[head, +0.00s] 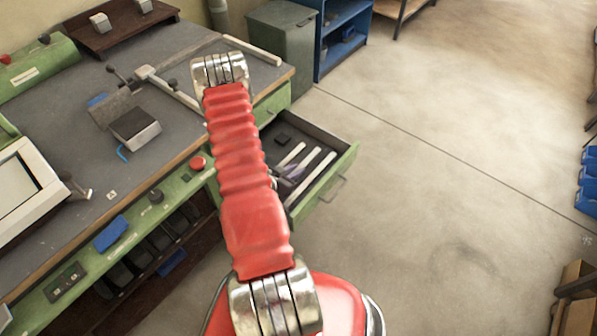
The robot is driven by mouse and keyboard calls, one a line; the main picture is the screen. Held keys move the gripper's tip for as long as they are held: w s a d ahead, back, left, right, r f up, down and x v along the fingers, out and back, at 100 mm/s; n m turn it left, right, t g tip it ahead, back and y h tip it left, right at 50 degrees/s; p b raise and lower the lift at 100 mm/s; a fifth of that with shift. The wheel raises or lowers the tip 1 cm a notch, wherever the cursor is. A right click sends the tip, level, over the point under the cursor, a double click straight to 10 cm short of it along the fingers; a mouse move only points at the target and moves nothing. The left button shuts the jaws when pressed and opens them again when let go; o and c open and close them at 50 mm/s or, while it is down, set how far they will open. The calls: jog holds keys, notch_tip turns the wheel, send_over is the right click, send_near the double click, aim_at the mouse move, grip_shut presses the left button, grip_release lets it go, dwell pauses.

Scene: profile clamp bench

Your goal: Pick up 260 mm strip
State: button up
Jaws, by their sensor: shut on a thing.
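Several pale strips lie in the open drawer (345,165) at the right end of the bench. One is the upper strip (291,155), another the middle strip (307,163), and a third the lower strip (318,177). Small purple pieces lie among them. I cannot tell which one is the 260 mm strip, as no length marking is readable. My red arm crosses the middle of the head view and hides the drawer's left part. My gripper is not visible, so what it holds is hidden.
The grey bench top (60,120) carries a clamp with a dark block (135,130) and a long pale bar (253,50) at its back edge. A red button (198,163) sits on the green front. A grey cabinet (283,50) stands behind.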

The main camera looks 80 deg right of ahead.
grip_shut()
jog(key=shift+r, duration=0.1)
notch_tip(320, 180, up, 10)
dwell(0.7)
jog(key=shift+s, duration=0.2)
dwell(0.5)
